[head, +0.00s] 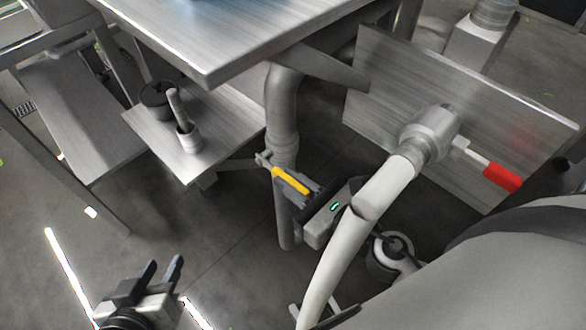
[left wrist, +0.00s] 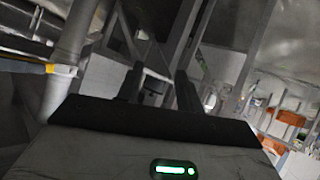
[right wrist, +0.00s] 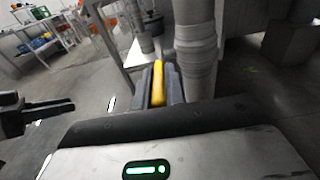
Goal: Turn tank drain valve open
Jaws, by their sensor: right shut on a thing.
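The tank drain valve has a yellow lever (head: 291,181) on a grey drain pipe (head: 283,120) below the steel tank table. My right gripper (head: 306,191) is shut on the yellow lever, with its fingers on either side of it. In the right wrist view the lever (right wrist: 158,84) lies lengthwise between the fingers, next to the pipe (right wrist: 195,45). My left gripper (head: 163,273) is open and empty, low at the front left, apart from the valve.
A steel shelf (head: 222,125) left of the pipe holds a black pot (head: 157,98) and a small grey container (head: 188,138) with a stick-like piece in it. A red-handled lever (head: 502,177) is by a steel panel (head: 450,85) at the right. Open floor lies at the front left.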

